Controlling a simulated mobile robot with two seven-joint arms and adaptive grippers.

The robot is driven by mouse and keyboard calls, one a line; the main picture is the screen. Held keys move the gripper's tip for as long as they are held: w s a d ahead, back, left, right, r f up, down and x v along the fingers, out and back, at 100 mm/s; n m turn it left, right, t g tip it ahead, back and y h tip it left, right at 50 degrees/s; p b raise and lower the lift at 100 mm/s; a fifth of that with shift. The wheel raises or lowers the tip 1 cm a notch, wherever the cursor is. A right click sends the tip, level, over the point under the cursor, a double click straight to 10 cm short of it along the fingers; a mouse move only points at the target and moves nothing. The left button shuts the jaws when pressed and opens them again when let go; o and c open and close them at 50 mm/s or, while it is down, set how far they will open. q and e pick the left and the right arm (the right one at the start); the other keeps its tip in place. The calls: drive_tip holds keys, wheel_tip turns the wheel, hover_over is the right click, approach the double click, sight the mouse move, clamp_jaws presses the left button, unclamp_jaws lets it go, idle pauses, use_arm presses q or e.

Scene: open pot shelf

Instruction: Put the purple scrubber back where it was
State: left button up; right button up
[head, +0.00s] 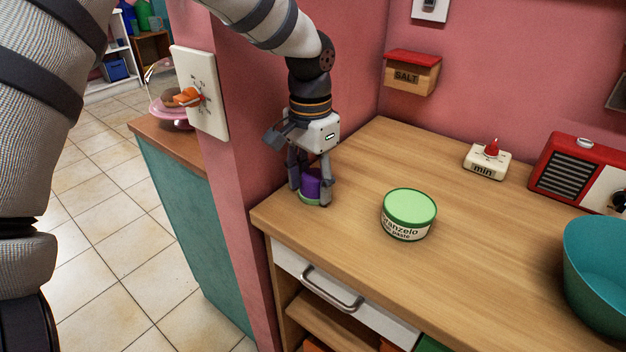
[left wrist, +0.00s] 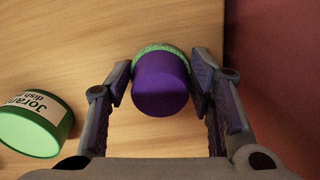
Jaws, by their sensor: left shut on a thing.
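The purple scrubber (head: 311,184) has a purple body and a green scouring rim at its bottom. It is at the left end of the wooden counter, by the pink wall. My left gripper (head: 311,190) points down with its fingers on both sides of the scrubber, shut on it. In the left wrist view the scrubber (left wrist: 160,85) sits between the two fingers, its green rim toward the wood. The scrubber is at the counter surface or just above it; I cannot tell which. My right gripper is not in view.
A green-lidded paste tub (head: 409,214) stands right of the gripper. A min timer (head: 486,163), a red radio (head: 578,172) and a teal bowl (head: 598,275) are farther right. A salt box (head: 411,73) hangs on the wall.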

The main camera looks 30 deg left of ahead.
sight(311, 177)
use_arm(q)
drive_tip(key=o, duration=1)
drive_tip(key=shift+f, duration=0.1)
wheel_tip(311, 177, up, 8)
drive_tip(key=shift+f, duration=0.1)
drive_tip(key=shift+s, duration=0.1)
